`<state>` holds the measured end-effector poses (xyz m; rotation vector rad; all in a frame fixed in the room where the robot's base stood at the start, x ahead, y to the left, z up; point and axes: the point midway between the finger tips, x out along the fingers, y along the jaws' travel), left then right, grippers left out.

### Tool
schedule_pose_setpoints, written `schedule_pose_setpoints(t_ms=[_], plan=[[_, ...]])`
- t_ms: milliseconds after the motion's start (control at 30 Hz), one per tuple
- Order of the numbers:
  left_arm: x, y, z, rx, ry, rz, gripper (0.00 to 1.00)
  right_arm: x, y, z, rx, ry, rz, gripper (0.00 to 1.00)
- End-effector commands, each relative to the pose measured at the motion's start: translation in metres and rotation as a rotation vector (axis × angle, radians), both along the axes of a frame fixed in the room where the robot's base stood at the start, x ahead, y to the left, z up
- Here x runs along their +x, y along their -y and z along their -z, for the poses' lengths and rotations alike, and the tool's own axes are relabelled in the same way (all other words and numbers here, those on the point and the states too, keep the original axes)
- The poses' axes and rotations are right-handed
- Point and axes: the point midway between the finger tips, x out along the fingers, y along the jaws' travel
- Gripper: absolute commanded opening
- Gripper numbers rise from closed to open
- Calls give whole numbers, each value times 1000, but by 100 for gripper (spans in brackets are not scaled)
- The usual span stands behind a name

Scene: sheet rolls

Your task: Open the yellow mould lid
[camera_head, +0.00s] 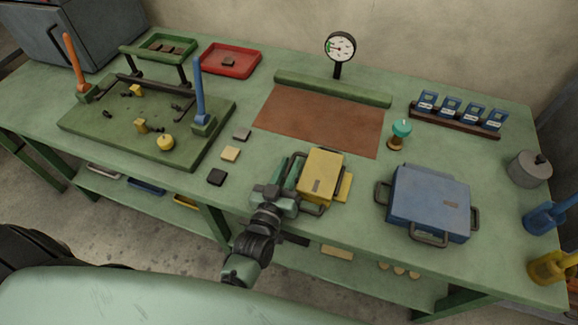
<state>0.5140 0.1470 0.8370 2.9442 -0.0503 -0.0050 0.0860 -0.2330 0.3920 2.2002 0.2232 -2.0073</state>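The yellow mould (322,172) sits near the front edge of the green bench, with a flat yellow lid and dark handles at its left and front sides. A yellow edge shows at its right, below the top. The lid looks down, but I cannot tell whether there is a gap under it. My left gripper (288,202) is at the mould's front left corner, close to the front handle (312,209). Its fingers are small and partly hidden, so I cannot tell whether they touch or grip the handle. My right gripper is not in view.
A blue mould (428,203) with handles stands to the right. A brown mat (318,120) lies behind. A green board (110,128) with levers is at left. Small square blocks (230,154) lie between. A teal-topped stamp (401,131) stands behind the blue mould.

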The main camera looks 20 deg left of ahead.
Motion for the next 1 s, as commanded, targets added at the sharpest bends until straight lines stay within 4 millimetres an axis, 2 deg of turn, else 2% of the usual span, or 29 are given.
schedule_pose_setpoints(t_ms=[67,133,1000], plan=[[0,0,0,0,0,0,20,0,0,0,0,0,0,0],[0,0,0,0,0,0,0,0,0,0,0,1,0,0],[-1,0,0,0,0,0,0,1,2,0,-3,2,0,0]])
